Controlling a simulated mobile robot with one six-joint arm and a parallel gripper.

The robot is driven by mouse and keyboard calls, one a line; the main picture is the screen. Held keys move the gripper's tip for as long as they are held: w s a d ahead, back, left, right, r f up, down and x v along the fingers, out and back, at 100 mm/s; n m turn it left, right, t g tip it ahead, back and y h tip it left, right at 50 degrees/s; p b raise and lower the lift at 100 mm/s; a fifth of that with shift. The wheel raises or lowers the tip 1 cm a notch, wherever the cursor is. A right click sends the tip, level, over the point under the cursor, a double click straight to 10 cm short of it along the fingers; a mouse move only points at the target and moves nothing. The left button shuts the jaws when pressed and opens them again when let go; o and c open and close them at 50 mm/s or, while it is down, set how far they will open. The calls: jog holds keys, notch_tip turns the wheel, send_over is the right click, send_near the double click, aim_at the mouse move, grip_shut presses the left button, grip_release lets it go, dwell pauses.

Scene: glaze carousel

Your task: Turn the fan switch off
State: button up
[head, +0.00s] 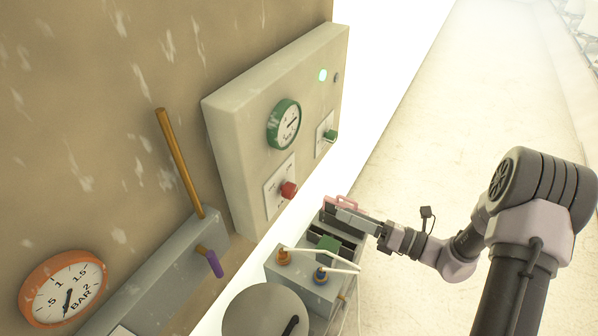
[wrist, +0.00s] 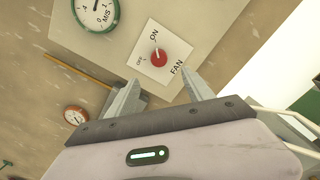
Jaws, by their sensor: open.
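The fan switch is a red knob (wrist: 159,59) on a white square plate (wrist: 177,74) marked OFF, ON and FAN. Its pale pointer mark appears to face ON. In the head view the red knob (head: 289,190) sits low on the front of a beige panel box (head: 235,130). My gripper (wrist: 160,78) is open and empty, its two fingers apart below the knob in the wrist view, not touching it. In the head view my gripper (head: 335,205) is to the right of the knob, partly hidden against the items behind it.
The panel also carries a green-rimmed gauge (head: 285,124), a green switch (head: 330,136) and a lit green lamp (head: 322,75). A brown lever (head: 178,160), a purple handle (head: 214,264) and an orange gauge (head: 65,288) are left. A grey box with cables (head: 305,287) stands below my gripper.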

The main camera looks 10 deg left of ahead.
aim_at(294, 194)
jog(key=x, duration=1.5)
jog(key=shift+s+a, duration=0.15)
jog(key=shift+a, duration=0.35)
jog(key=shift+c, duration=0.4)
grip_shut()
jog(key=shift+f, duration=0.1)
